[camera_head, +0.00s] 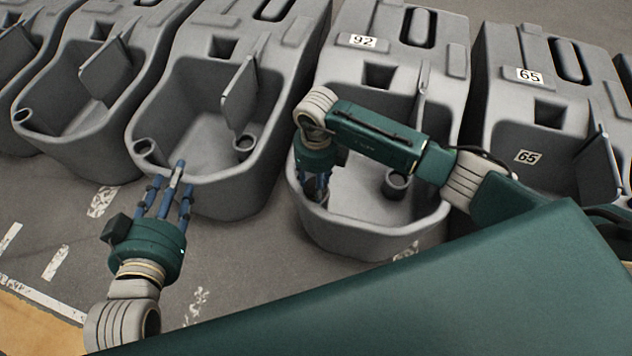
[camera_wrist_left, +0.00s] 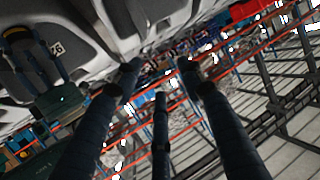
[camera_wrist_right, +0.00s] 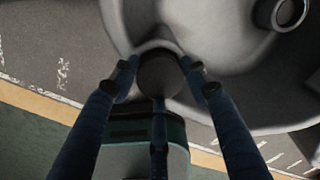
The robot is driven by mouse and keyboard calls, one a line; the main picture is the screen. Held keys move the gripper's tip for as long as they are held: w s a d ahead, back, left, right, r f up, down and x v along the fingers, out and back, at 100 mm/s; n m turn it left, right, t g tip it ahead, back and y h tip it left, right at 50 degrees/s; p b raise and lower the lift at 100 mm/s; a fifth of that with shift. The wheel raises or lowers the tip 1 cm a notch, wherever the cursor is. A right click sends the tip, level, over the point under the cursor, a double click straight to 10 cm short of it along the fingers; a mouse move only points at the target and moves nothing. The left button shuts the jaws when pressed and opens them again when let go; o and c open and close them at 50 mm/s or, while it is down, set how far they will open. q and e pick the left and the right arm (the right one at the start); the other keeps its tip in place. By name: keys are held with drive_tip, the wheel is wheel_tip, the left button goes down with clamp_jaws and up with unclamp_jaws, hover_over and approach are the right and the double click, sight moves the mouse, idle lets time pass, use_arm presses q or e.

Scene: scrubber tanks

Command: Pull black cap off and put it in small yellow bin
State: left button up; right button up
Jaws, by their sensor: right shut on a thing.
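My right gripper (camera_head: 318,192) reaches down at the left front rim of the grey tank marked 92 (camera_head: 345,238). In the right wrist view, its fingers (camera_wrist_right: 160,84) are closed around a dark round cap (camera_wrist_right: 160,75) at the tank's rim. I cannot tell whether the cap is still seated there. My left gripper (camera_head: 170,185) is open and empty, at the front edge of the neighbouring tank (camera_head: 225,205); its fingers also stand apart in the left wrist view (camera_wrist_left: 160,75). I cannot make out a small yellow bin in any view.
More grey tanks stand in a row, including one marked 65 (camera_head: 540,100). A cylindrical port (camera_head: 395,186) rises inside tank 92, and upright lids stand in the tanks. Grey floor (camera_head: 240,270) is clear in front of the tanks. Racks show in the left wrist view.

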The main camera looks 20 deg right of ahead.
use_arm(q)
drive_tip(key=shift+s+a+f+g, duration=0.15)
drive_tip(key=shift+s+f+g, duration=0.2)
drive_tip(key=shift+f, duration=0.3)
drive_tip(key=shift+s+a+f+g, duration=0.15)
drive_tip(key=shift+s+f+g, duration=0.15)
drive_tip(key=shift+f, duration=0.35)
use_arm(e)
drive_tip(key=shift+s+d+r, duration=0.15)
drive_tip(key=shift+s+r, duration=0.05)
idle(0.4)
use_arm(q)
drive_tip(key=shift+a, duration=0.1)
